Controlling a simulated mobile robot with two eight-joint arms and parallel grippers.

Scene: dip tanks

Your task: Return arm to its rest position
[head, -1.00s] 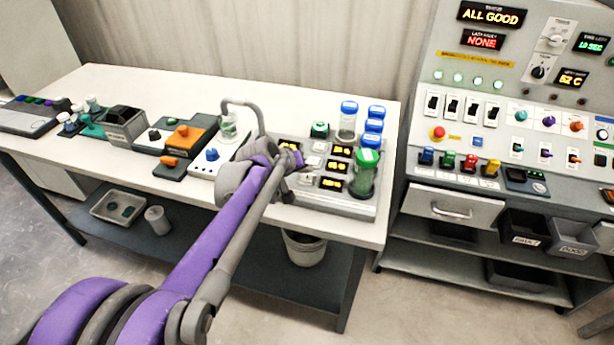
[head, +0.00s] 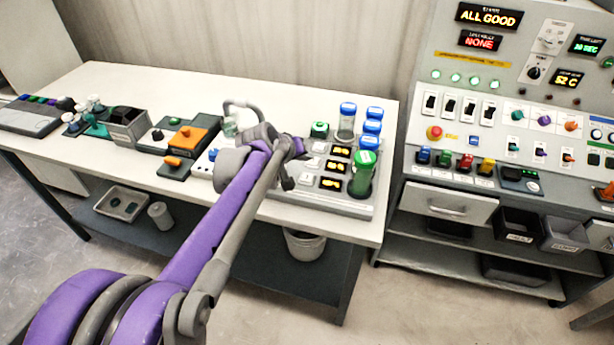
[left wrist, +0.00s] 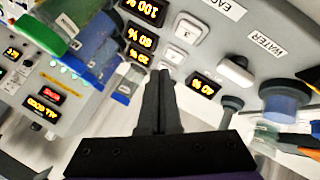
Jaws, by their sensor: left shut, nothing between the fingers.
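My left arm (head: 215,215), purple and grey, reaches in from the lower left over the front of the white table. Its left gripper (head: 299,149) is above the grey dip-tank panel (head: 325,205), near its left part. In the left wrist view the dark fingers (left wrist: 160,92) are shut together with nothing between them. Below them are white buttons (left wrist: 186,30) and yellow-lit percent displays (left wrist: 205,85). The arm hides part of the panel and the device beside it. My right gripper is not in view.
A green-capped tube (head: 362,175), several blue-capped jars (head: 372,128) and a green knob (head: 319,130) stand on the panel. Left of the arm is an orange-topped device (head: 187,138). A control console (head: 500,130) reading "ALL GOOD" stands right. A bucket (head: 304,244) sits below the table.

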